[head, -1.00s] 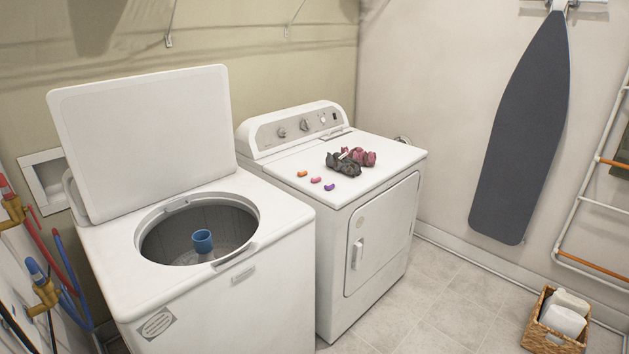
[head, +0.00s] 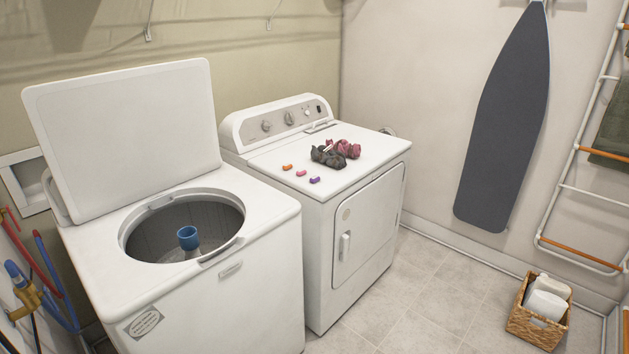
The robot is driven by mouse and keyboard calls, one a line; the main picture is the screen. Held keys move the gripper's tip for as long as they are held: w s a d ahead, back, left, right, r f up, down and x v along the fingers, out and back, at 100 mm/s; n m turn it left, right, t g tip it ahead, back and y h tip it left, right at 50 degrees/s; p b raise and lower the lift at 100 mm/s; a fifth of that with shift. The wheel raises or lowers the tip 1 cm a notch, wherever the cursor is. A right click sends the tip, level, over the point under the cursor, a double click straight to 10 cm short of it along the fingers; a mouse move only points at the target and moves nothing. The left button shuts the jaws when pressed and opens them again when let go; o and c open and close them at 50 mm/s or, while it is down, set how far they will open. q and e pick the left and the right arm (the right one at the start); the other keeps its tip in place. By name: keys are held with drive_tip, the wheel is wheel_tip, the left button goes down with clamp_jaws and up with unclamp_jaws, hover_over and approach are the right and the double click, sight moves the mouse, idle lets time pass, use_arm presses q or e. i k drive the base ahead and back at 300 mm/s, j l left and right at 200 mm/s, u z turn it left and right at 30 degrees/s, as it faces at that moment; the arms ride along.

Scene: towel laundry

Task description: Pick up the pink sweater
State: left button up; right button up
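A crumpled pink garment (head: 347,148), which looks like the pink sweater, lies on top of the white dryer (head: 368,178). It sits behind and to the right of a crumpled dark grey garment (head: 328,157), and the two touch or overlap. The pink one shows a mauve-pink colour and is partly hidden by the grey one. Neither of my grippers is in the head view.
Orange (head: 287,167), pink (head: 301,173) and purple (head: 314,180) small pieces lie on the dryer's front left. The washer (head: 228,297) stands left, lid (head: 125,140) raised, drum open. A wicker basket (head: 535,330) and towel ladder (head: 574,150) stand right. Floor (head: 420,310) before the dryer is clear.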

sight(343, 145)
drive_tip(key=i+l+u, duration=0.25)
drive_tip(key=i+l, duration=0.4)
drive_tip(key=i, duration=0.3)
drive_tip(key=i+l+u, duration=0.3)
drive_tip(key=i+l, duration=0.55)
